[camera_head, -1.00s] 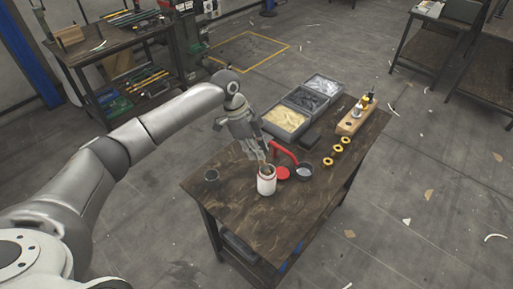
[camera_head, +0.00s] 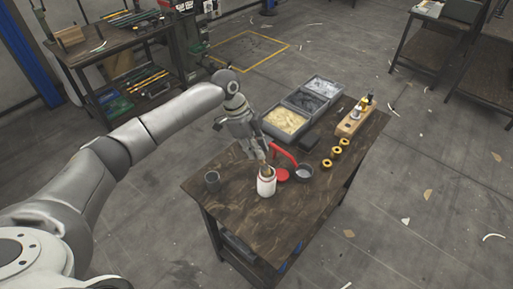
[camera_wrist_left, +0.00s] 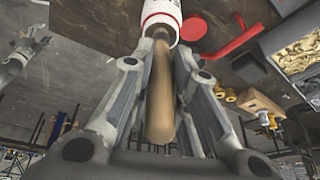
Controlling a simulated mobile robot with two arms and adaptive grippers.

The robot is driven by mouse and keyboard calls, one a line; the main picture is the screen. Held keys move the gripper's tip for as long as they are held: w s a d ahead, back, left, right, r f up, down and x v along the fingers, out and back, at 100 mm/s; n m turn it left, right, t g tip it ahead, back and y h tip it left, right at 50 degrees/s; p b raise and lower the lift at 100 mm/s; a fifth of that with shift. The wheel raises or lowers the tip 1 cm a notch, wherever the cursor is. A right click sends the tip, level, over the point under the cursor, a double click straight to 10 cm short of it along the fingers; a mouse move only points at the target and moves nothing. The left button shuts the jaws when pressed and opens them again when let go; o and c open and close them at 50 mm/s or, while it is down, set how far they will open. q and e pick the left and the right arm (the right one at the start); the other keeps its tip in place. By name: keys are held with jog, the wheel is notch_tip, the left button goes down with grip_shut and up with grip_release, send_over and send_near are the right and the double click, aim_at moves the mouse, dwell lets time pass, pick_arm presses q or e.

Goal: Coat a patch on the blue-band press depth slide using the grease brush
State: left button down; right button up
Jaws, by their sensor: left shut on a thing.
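My left gripper (camera_head: 254,153) is over the wooden table (camera_head: 232,226), just above a white and red jar (camera_head: 266,186). In the left wrist view its fingers are shut around the wooden handle (camera_wrist_left: 161,95) of a brush, whose far end goes down into the jar's mouth (camera_wrist_left: 161,16). The bristles are hidden in the jar. The jar stands upright on the table.
Grey bins (camera_head: 286,121), yellow rings (camera_head: 335,151) and a wooden block (camera_head: 352,124) are farther back. The table's near end is clear.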

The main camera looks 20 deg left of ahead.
pick_arm(q)
jog(key=shift+r+p, duration=2.35)
jog(key=shift+r, duration=0.5)
